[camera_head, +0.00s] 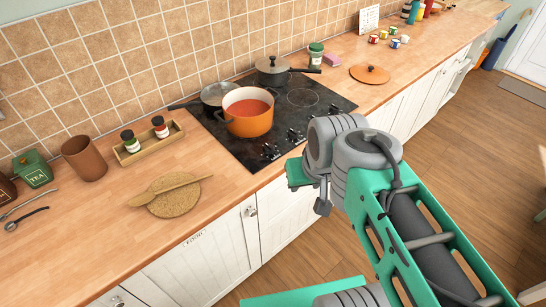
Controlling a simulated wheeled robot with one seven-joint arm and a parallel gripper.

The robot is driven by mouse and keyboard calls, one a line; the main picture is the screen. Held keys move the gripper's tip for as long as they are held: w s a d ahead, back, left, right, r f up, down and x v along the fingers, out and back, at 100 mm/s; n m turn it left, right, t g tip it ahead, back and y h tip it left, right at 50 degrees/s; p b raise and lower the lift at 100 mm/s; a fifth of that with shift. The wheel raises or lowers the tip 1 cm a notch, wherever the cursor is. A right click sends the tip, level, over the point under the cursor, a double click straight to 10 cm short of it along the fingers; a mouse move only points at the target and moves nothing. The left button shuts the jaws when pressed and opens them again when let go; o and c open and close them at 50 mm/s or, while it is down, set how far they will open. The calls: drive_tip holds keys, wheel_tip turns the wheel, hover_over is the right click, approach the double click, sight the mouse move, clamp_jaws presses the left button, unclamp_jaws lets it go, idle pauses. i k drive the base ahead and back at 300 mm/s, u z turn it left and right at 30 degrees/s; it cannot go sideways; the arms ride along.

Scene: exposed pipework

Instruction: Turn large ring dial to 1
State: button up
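The dark hob (226,128) is set into the wooden worktop. Several small dark dials sit along its front right edge, with one cluster (270,151) near the front corner, others (296,136) further along, and more beside my arm. Their markings are too small to read, so I cannot tell which belongs to the large ring or how any is set. My arm reaches in from the lower right, its grey joints close to the hob's front edge in the picture. My gripper's fingers cannot be made out; the arm may hide them.
An orange pot (248,121) of red contents, a grey pan (219,92) and a lidded dark pot (272,70) stand on the hob. A cork mat (174,202) with a wooden spoon lies left. Floor (478,135) at right is clear.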

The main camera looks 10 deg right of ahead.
sight(268, 148)
drive_tip(key=u, duration=1.2)
drive_tip(key=i, duration=0.5)
drive_tip(key=z, duration=0.25)
